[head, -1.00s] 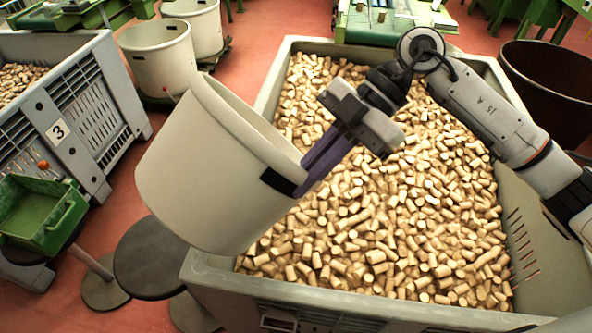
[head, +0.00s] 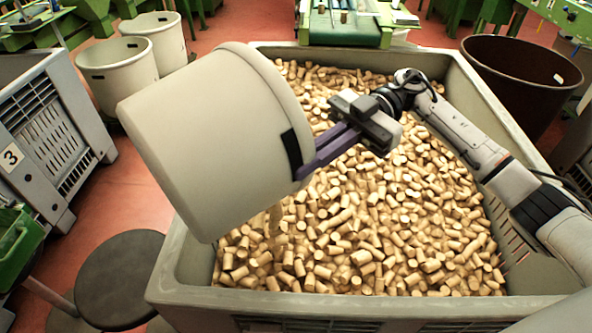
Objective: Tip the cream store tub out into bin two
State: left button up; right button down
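The cream tub (head: 205,140) is tilted well over above the left side of a big grey bin (head: 175,275) full of corks (head: 390,215). Its mouth faces right and down, towards the corks, and its inside is hidden from me. My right gripper (head: 303,165) is shut on the tub's rim at the dark handle slot, with its purple fingers at the wall. A few corks show just below the tub's lower edge; I cannot tell whether they are falling. No number shows on this bin. My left gripper is not in view.
A grey bin marked 3 (head: 40,140) stands at the left. Two more cream tubs (head: 118,75) stand behind it. A round dark stool (head: 120,280) and a green crate (head: 18,245) are at lower left. A brown barrel (head: 520,75) stands at back right.

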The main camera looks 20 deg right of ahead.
jog(key=shift+w+d+r+g+y+b, duration=0.3)
jog(key=shift+d+y+b, duration=0.2)
jog(key=shift+d+y, duration=0.4)
jog(key=shift+w+d+r+g+y+b, duration=0.3)
jog(key=shift+w+d+y+b, duration=0.2)
jog(key=shift+d+y, duration=0.35)
jog(key=shift+w+d+r+g+y+b, duration=0.25)
jog(key=shift+d+y+b, duration=0.25)
jog(key=shift+d+y, duration=0.35)
jog(key=shift+d, duration=0.1)
